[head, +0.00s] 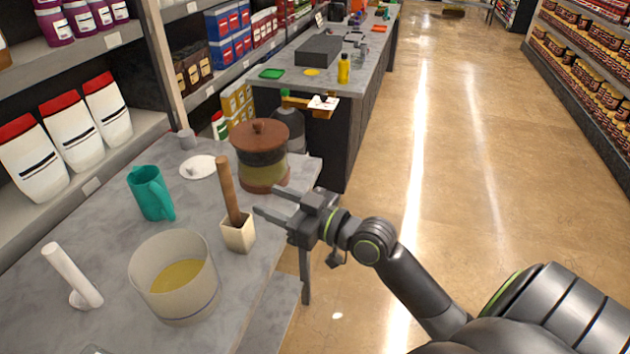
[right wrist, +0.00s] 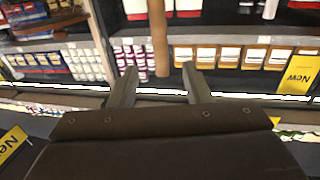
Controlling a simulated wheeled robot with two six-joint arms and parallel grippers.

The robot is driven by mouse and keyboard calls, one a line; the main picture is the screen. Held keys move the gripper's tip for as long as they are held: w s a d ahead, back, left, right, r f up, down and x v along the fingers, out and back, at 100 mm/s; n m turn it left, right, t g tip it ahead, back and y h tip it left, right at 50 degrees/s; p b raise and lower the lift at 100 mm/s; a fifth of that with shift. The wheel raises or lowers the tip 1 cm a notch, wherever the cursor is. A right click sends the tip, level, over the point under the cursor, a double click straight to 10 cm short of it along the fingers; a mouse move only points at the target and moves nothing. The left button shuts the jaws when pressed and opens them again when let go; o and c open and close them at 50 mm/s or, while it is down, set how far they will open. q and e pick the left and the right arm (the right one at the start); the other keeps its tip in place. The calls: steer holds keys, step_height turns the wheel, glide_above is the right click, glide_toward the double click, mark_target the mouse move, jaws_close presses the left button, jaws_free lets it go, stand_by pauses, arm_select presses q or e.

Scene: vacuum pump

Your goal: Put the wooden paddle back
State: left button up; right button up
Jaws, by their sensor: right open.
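The wooden paddle (head: 228,190) stands upright, slightly tilted, with its lower end in a small cream square holder (head: 238,234) on the grey counter. Its lower end is hidden inside the holder. My right gripper (head: 265,201) is open and empty, just right of the paddle's handle, with its fingers pointing toward it. In the right wrist view the handle (right wrist: 158,38) shows in line with the gap between the open fingers (right wrist: 160,75), apart from both. My left gripper is not in view.
A pot with a yellowish liquid (head: 175,290) stands in front of the holder. A lidded brown jar (head: 261,155) stands close behind my right gripper.

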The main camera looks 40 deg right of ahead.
steer(key=w+d+f+m+g+h, duration=0.1)
steer(key=d+f+m+h, duration=0.2)
steer(key=f, duration=0.7)
steer(key=w+d+f+m+g+h, duration=0.1)
steer(key=w+d+f+h, duration=0.1)
steer(key=d+f, duration=0.5)
steer(key=s+d+f+m+g+h, duration=0.15)
steer(key=s+f, duration=0.25)
steer(key=f, duration=0.7)
steer(key=s+d+f+m+g+h, duration=0.1)
steer(key=s+f+g+h, duration=0.3)
steer(key=f, duration=0.8)
steer(key=s+f+g+y, duration=0.1)
steer(key=s+f+g, duration=0.3)
steer(key=s+f, duration=1.25)
steer(key=s+a+f+g, duration=0.1)
steer(key=s+a+f, duration=0.1)
steer(key=s, duration=0.8)
steer(key=s+a+f+g, duration=0.2)
steer(key=s+f, duration=0.1)
steer(key=s, duration=0.7)
steer(key=shift+a+f, duration=0.35)
steer(key=shift+f, duration=0.05)
steer(key=shift+w+n, duration=0.1)
steer(key=shift+n, duration=0.15)
